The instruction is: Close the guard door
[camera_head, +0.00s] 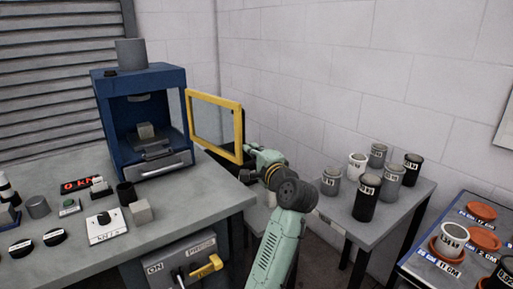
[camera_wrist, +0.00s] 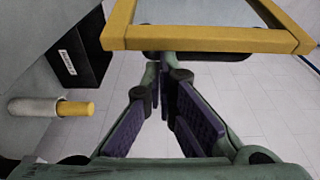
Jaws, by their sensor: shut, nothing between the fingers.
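The guard door (camera_head: 214,99) is a yellow-framed clear panel. It stands swung open to the right of the blue machine (camera_head: 107,121), and the machine's front opening is uncovered. A grey block (camera_head: 146,130) sits inside the machine. My gripper (camera_wrist: 165,78) is shut and empty. In the head view my gripper (camera_head: 247,150) is by the door's lower outer corner, with its fingers partly hidden. In the wrist view the yellow door frame (camera_wrist: 200,40) crosses just beyond the fingertips. I cannot tell whether they touch it.
The grey bench (camera_head: 75,245) carries several buttons, a dial and small blocks. A yellow lever (camera_head: 207,267) sticks out of the bench front; it also shows in the wrist view (camera_wrist: 75,108). A side table (camera_head: 400,207) with several canisters and a table with orange dishes (camera_head: 480,211) stand right.

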